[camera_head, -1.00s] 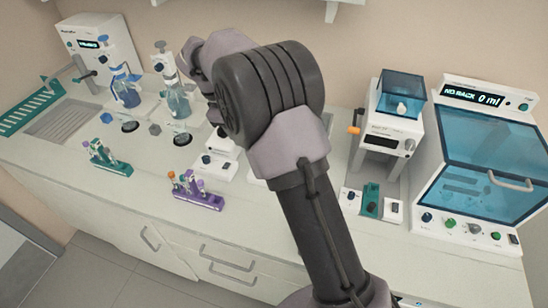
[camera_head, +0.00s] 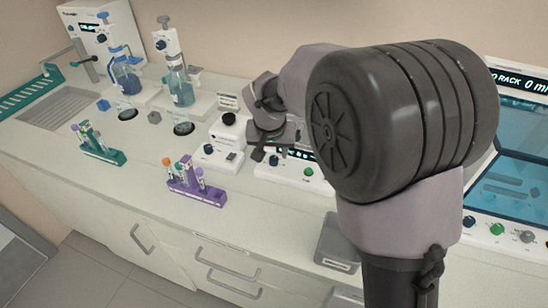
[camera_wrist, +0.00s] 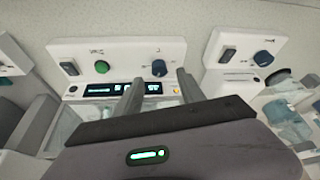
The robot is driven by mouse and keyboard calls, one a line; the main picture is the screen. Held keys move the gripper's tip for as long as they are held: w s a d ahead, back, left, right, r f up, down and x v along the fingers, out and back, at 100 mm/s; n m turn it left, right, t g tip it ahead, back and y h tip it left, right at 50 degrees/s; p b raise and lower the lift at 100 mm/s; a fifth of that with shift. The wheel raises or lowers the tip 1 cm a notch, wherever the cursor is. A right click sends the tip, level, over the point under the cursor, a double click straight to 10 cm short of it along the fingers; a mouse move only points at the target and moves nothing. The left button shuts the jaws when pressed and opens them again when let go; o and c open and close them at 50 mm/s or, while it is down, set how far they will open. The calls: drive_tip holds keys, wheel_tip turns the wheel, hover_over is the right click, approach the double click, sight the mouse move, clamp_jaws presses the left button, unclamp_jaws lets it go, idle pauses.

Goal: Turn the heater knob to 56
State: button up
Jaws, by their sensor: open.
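A white unit with a lit display (camera_wrist: 110,89) lies ahead of my gripper in the wrist view. In the head view the knob (camera_head: 274,160) shows just below my gripper, and my arm hides much of the unit.
A smaller white unit (camera_head: 222,140) with its own blue knob (camera_head: 208,149) stands to the left. Purple (camera_head: 205,194) and green (camera_head: 105,152) tube racks sit near the bench front. Glass bottles (camera_head: 180,88) stand behind. A blue-lidded machine (camera_head: 515,190) is at the right.

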sight(274, 159)
drive_tip(key=b+x, duration=0.1)
drive_tip(key=x, duration=0.3)
drive_tip(key=shift+w+f, duration=0.15)
clamp_jaws()
